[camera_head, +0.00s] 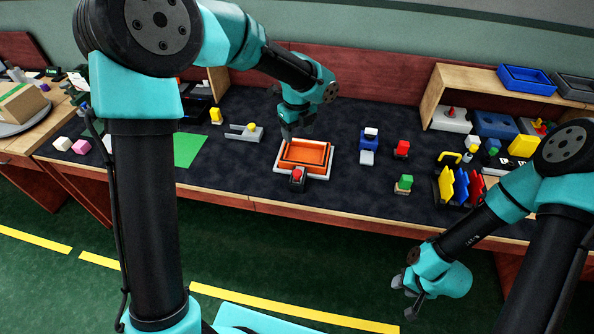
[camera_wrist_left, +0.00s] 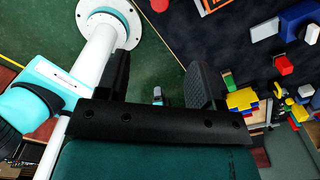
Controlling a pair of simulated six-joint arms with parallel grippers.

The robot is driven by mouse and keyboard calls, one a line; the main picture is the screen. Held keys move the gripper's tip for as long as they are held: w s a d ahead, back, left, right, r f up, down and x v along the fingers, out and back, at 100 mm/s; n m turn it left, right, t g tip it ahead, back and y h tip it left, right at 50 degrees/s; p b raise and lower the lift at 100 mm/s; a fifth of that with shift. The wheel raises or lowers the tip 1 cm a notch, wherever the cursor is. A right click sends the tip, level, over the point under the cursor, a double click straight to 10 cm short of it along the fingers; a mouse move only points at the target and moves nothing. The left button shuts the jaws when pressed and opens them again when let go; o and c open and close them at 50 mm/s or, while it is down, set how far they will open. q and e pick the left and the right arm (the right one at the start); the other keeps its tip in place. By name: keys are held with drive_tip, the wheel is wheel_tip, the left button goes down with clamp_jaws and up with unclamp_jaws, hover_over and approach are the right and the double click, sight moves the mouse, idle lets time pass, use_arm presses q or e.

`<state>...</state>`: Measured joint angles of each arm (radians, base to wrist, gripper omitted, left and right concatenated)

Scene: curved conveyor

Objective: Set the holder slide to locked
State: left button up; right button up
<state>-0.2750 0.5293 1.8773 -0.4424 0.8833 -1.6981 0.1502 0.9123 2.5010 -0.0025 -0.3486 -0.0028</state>
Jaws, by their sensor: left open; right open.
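An orange tray (camera_head: 306,153) sits in a white-rimmed holder (camera_head: 281,163) near the middle of the dark table. At the holder's front is a dark block with a red knob (camera_head: 297,173), which looks like the slide; its setting is too small to tell. In the left wrist view a red piece (camera_wrist_left: 160,5) shows at the top edge, likely the same knob. My left gripper (camera_head: 297,131) hangs above the tray's back left side, apart from the slide. In the wrist view its fingers (camera_wrist_left: 160,85) are apart and empty. My right gripper (camera_head: 411,294) is open and empty, over the floor in front of the table.
A grey forked fixture with a yellow knob (camera_head: 252,127) stands left of the tray. Blue-and-white blocks (camera_head: 369,143), a red block (camera_head: 402,149) and a green block (camera_head: 405,183) stand to the right. A rack of coloured plates (camera_head: 460,186) is farther right. A green mat (camera_head: 189,149) lies left.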

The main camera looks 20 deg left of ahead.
sight(297, 172)
idle(0.3)
use_arm(q)
wheel_tip(297, 172, down, 18)
drive_tip(key=shift+r, duration=0.25)
idle(0.4)
